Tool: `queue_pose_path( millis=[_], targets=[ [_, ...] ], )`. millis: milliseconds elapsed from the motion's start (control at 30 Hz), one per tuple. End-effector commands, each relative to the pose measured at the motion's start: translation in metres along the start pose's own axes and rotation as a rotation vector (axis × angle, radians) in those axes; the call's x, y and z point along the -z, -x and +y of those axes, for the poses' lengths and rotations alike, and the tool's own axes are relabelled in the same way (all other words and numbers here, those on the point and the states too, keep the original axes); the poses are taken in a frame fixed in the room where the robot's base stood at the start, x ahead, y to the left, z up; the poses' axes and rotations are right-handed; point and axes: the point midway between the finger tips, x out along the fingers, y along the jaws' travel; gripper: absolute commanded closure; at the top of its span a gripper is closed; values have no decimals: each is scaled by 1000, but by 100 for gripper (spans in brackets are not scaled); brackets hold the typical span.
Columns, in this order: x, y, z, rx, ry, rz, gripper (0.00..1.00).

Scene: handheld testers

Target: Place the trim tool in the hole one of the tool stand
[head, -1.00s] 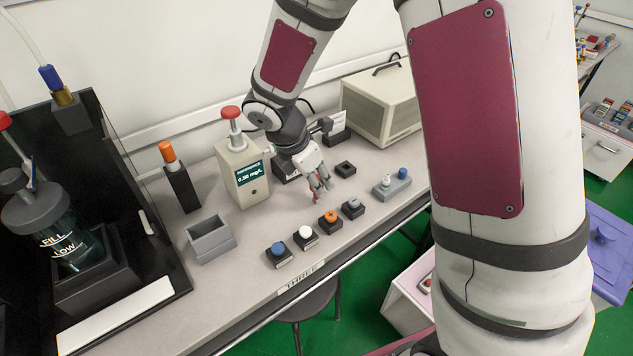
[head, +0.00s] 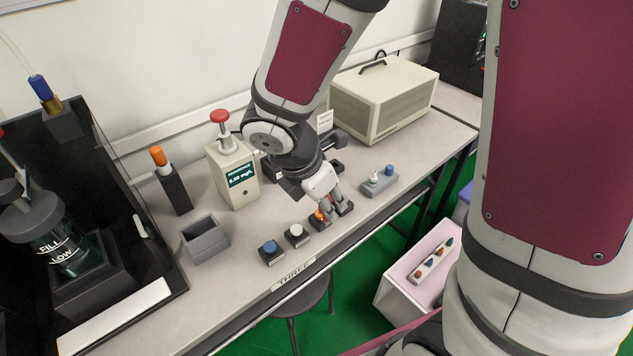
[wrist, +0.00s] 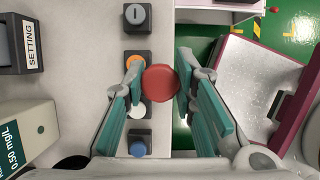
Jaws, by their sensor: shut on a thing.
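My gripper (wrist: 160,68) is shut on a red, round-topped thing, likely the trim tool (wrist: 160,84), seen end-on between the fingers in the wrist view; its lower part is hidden. In the head view my gripper (head: 332,203) hangs over the row of small dark blocks near the table's front edge, close to the orange knob (head: 319,216). The orange knob also shows beside the left finger in the wrist view (wrist: 135,63). I cannot tell for sure which thing is the tool stand; a grey block with white and blue posts (head: 386,184) stands right of my gripper.
White (head: 296,231) and blue (head: 270,247) buttons sit left along the row. A grey open box (head: 205,240), a meter with a red top (head: 232,170) and a beige case (head: 385,100) stand on the table. A low cabinet (head: 405,285) with coloured pieces stands beyond the front edge.

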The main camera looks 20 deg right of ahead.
Motion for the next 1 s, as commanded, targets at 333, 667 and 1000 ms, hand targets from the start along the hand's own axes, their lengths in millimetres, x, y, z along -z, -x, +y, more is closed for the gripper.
queue_pose_path(
  millis=[333,667,1000],
  targets=[
    [6,8,-39,0,-2,1,100],
    [-68,-14,-10,2,-12,4,100],
    [-102,-34,38,-1,-8,-1,100]
  ],
)
